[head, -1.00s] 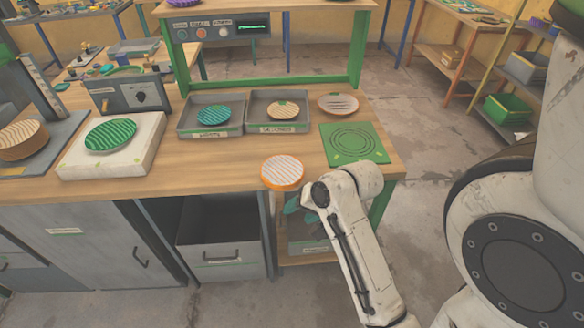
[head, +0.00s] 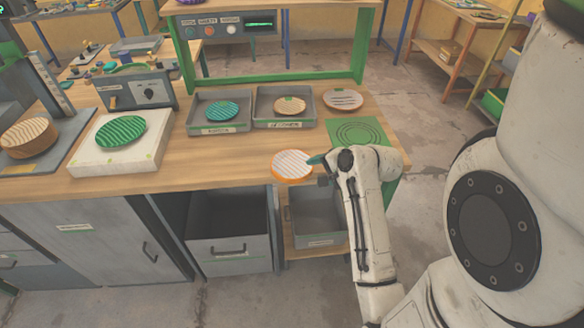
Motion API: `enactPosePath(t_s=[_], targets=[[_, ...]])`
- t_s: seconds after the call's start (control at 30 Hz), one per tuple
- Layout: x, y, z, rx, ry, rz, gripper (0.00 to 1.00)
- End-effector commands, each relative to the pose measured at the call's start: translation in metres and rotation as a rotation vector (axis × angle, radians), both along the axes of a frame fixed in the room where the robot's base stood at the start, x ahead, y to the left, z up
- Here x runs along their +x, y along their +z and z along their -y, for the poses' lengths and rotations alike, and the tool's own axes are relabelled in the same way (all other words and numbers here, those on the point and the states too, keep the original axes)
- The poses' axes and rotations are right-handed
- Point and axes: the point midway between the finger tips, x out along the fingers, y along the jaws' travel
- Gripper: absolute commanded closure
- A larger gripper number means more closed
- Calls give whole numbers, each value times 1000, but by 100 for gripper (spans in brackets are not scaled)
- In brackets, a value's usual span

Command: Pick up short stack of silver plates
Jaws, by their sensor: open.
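A short round stack with a ribbed silver-white top and an orange rim (head: 292,166) sits at the front edge of the wooden bench. A thin silver ribbed plate or low stack (head: 343,99) lies farther back, right of the trays. My gripper (head: 318,168) is at bench height just right of the orange-rimmed stack, with a teal fingertip near its right side. It is open and holds nothing that I can see. My wrist hides most of the jaws, and I cannot tell whether they touch the stack.
Grey trays hold a teal plate (head: 222,111) and a tan plate (head: 289,105). A green marked mat (head: 345,132) lies behind my wrist. A green ribbed plate (head: 120,130) rests on a white block (head: 84,155) at left. The bench between the block and orange-rimmed stack is clear.

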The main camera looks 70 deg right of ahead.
Motion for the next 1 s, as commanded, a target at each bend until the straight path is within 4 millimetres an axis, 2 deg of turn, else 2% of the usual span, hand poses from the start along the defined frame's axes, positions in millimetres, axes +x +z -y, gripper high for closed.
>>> enactPosePath(t_s=[0.3, 0.63, 1.0], targets=[[26, -28, 15, 0, 1, -1, 44], [30, -33, 17, -1, 1, 0, 45], [30, -33, 16, 0, 1, -1, 80]])
